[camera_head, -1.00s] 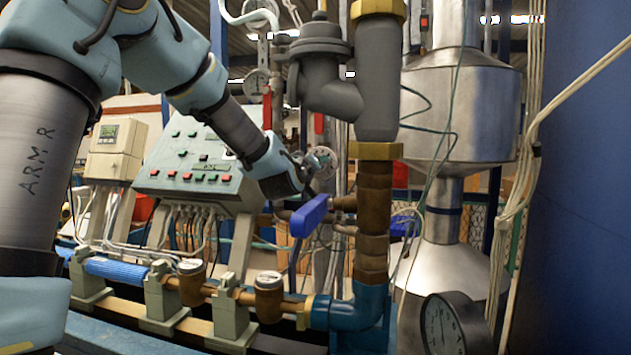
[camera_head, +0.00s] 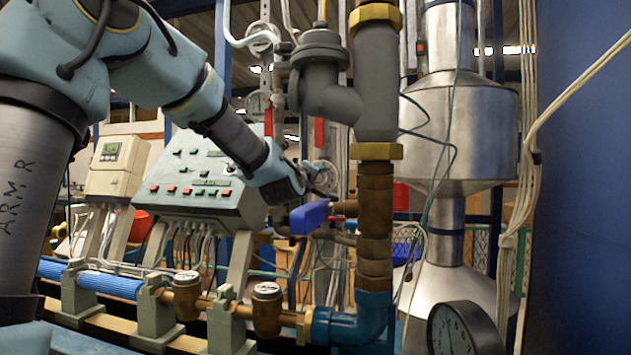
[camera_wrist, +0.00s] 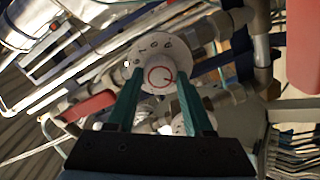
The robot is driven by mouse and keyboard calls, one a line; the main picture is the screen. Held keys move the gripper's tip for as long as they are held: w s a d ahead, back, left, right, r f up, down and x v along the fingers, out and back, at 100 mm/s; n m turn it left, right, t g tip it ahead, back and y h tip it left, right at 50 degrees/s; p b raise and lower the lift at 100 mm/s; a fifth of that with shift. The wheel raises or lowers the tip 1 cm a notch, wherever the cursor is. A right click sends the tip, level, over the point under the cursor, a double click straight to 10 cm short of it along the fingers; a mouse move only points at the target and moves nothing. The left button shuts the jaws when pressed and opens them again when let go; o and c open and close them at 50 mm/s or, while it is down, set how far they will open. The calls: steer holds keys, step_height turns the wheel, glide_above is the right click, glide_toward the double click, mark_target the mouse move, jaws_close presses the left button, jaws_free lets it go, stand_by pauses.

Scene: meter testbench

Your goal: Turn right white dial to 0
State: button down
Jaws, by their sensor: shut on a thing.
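The white dial (camera_wrist: 160,48) shows in the wrist view as a round white plate with dark marks on its upper part. At its centre is a pale knob with a red ring and a short red line. My gripper (camera_wrist: 160,82) has its two green fingers on either side of this knob and is shut on it. In the head view my gripper (camera_head: 303,181) reaches the white dial (camera_head: 323,176), which is partly hidden behind it. The marks are too small to read surely, so I cannot tell the exact setting.
A blue lever handle (camera_head: 310,216) lies just below my gripper, beside the thick brown pipe (camera_head: 375,215). A sloped panel with buttons (camera_head: 195,175) stands to the left. In the wrist view a red handle (camera_wrist: 88,106) and a red part (camera_wrist: 303,45) flank the dial.

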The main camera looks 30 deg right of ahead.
steer(key=shift+c, duration=1.4)
jaws_free()
